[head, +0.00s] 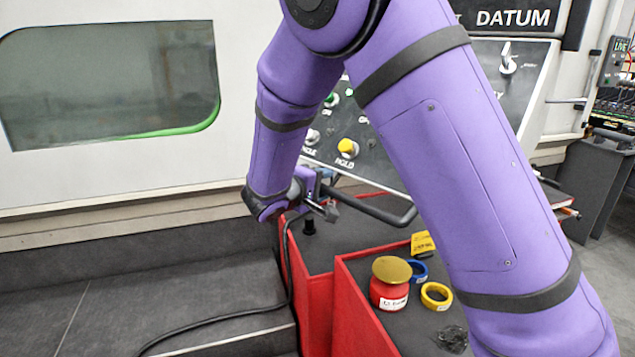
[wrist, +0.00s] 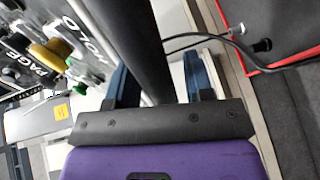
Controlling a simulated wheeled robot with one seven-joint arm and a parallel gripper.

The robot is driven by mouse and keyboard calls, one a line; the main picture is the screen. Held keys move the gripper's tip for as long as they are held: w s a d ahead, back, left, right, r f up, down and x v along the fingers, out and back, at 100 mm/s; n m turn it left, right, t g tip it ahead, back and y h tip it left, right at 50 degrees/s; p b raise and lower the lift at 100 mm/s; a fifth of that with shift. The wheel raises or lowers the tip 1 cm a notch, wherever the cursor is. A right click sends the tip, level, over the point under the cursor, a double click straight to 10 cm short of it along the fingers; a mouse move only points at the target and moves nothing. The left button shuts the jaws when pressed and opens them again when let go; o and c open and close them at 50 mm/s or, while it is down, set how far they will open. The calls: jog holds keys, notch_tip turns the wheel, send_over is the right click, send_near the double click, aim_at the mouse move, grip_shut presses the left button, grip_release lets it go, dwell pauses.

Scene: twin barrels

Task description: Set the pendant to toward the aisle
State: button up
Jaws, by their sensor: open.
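The pendant (head: 378,150) is a dark control panel with knobs and buttons on the pale machine, partly hidden behind my purple arm. A black bar handle (head: 385,210) runs along its lower edge. My gripper (head: 322,207) is at the left end of this handle. In the wrist view, the handle (wrist: 132,40) passes between the two blue fingers of my gripper (wrist: 157,70), which are spread apart. I cannot tell whether either finger touches it. The pendant face (wrist: 70,45) shows at the upper left there, with a yellow knob.
A red-sided bench (head: 340,290) below holds a red jar (head: 389,290), a blue tape roll (head: 418,272) and a yellow tape roll (head: 436,296). A black cable (head: 240,310) crosses the grey step at left. A machine window (head: 110,85) is at upper left.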

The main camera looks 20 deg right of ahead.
jog(key=shift+w, duration=0.15)
jog(key=shift+a, duration=0.1)
jog(key=s+a+r, duration=0.2)
jog(key=s+a, duration=0.6)
jog(key=s, duration=0.1)
jog(key=shift+r, duration=0.15)
dwell(1.4)
